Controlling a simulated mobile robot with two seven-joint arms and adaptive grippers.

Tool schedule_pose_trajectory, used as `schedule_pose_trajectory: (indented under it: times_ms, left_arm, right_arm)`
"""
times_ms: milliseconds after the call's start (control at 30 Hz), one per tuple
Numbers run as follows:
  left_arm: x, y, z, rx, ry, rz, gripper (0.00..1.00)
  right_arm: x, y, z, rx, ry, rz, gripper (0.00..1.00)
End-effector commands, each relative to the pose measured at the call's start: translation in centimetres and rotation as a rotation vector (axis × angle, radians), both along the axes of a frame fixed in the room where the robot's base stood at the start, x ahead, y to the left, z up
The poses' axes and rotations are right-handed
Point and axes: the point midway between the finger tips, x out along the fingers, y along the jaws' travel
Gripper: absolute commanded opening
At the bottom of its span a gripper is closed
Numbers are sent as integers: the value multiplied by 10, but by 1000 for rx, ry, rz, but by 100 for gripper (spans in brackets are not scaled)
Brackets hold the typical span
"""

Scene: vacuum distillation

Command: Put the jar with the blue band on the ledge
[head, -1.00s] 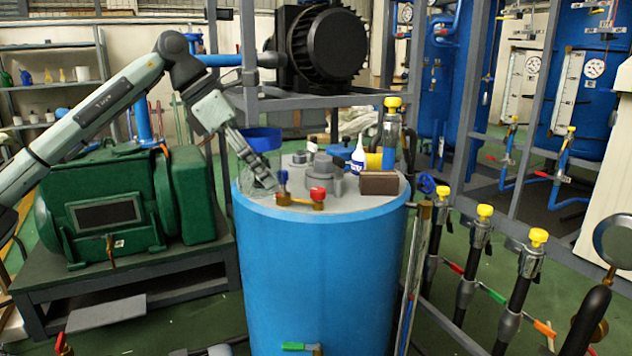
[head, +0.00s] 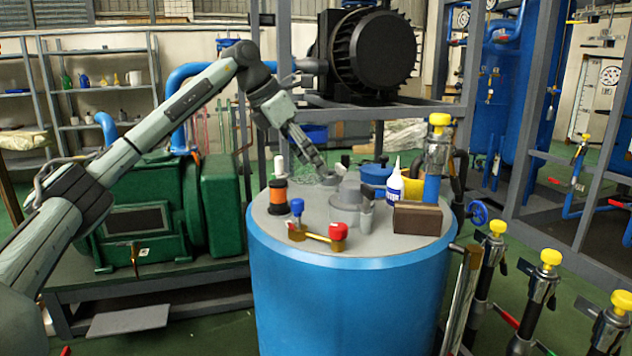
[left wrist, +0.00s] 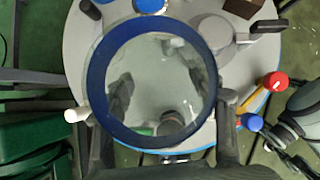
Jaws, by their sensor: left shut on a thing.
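The jar with the blue band is clear glass. Its blue band (head: 312,134) shows in the head view behind my left gripper, above the far left part of the tank lid. My left gripper (head: 322,176) is shut on the jar. In the left wrist view the blue band (left wrist: 92,85) is a wide ring seen end on, with the gripper's dark fingers (left wrist: 163,122) on either side. The glass body is hard to make out in the head view, so I cannot tell its gap to the lid. I cannot tell which surface is the ledge. My right gripper is not in view.
A grey frame with a black motor (head: 372,50) stands behind.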

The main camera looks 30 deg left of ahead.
Motion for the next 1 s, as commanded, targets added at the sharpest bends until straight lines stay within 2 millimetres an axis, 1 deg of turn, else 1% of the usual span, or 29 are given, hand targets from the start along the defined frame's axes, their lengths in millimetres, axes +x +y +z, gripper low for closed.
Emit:
schedule_pose_trajectory:
  times_ms: [33, 100, 200, 267, 367, 467, 600, 700, 967, 1000]
  left_arm:
    - [10, 3, -5, -4, 1, 1, 25]
    - [21, 8, -12, -2, 0, 1, 25]
    - [31, 12, -19, -2, 0, 0, 25]
    - [34, 14, -21, -1, -2, -1, 25]
    - [36, 15, -27, 0, -1, -1, 25]
    - [35, 15, -41, 2, 1, -1, 25]
    - [35, 15, -60, 2, 0, 0, 25]
    - [35, 14, -62, 1, -3, -1, 25]
    - [35, 14, -64, 0, -1, -2, 25]
    - [34, 14, -66, 0, 0, -1, 60]
  right_arm:
    - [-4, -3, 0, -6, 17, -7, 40]
    - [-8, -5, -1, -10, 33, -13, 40]
    - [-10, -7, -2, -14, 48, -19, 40]
    - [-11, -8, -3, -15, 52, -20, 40]
    - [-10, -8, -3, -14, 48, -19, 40]
    - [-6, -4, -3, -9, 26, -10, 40]
    - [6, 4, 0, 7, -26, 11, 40]
    - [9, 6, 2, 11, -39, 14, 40]
    - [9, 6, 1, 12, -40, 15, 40]
    - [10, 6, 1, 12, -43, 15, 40]
